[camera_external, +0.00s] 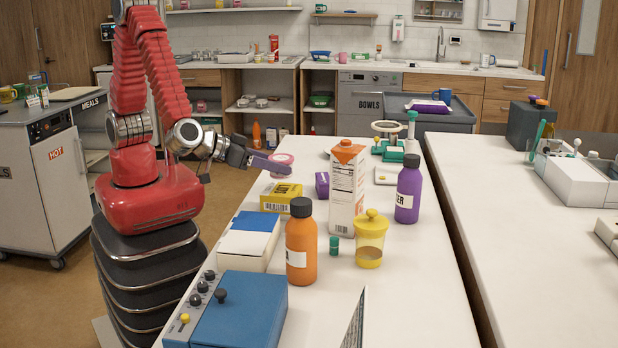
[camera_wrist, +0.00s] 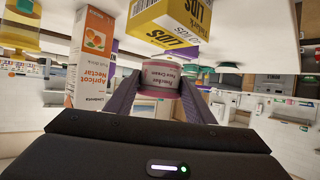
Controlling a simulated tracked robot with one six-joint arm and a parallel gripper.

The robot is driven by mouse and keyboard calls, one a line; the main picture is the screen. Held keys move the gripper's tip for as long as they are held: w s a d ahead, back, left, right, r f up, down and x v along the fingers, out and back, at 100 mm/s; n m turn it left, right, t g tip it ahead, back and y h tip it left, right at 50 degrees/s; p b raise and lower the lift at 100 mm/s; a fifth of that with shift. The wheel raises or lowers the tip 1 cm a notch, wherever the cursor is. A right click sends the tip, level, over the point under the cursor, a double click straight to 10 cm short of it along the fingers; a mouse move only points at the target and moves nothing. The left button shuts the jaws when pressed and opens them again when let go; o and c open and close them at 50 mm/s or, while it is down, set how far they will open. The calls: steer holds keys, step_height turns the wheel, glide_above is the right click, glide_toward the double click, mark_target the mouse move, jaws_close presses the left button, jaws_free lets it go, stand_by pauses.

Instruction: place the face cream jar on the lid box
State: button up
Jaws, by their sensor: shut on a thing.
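The face cream jar (camera_wrist: 162,77) is pink with a pale label and sits between the two fingers of my gripper (camera_wrist: 158,92) in the wrist view. In the external view the pink jar (camera_external: 281,162) is at the tip of my gripper (camera_external: 272,165), which is shut on it. The lid box (camera_external: 281,196) is yellow with a label and stands on the table, nearer the camera than the jar. The wrist view is upside down; the lid box (camera_wrist: 167,24) shows there just above the jar in the picture, with a visible gap unclear.
A purple box (camera_external: 322,185) and the apricot nectar carton (camera_external: 346,190) stand right of the lid box. A blue-and-white box (camera_external: 249,238), an orange bottle (camera_external: 301,245) and a yellow-lidded jar (camera_external: 370,240) stand nearer the camera. A purple bottle (camera_external: 408,190) stands further right.

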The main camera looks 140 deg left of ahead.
mark_target(274, 177)
steer(key=shift+f, duration=1.85)
steer(key=o, duration=1.1)
steer(key=shift+f, duration=0.1)
steer(key=shift+o, duration=0.2)
steer(key=v, duration=1.2)
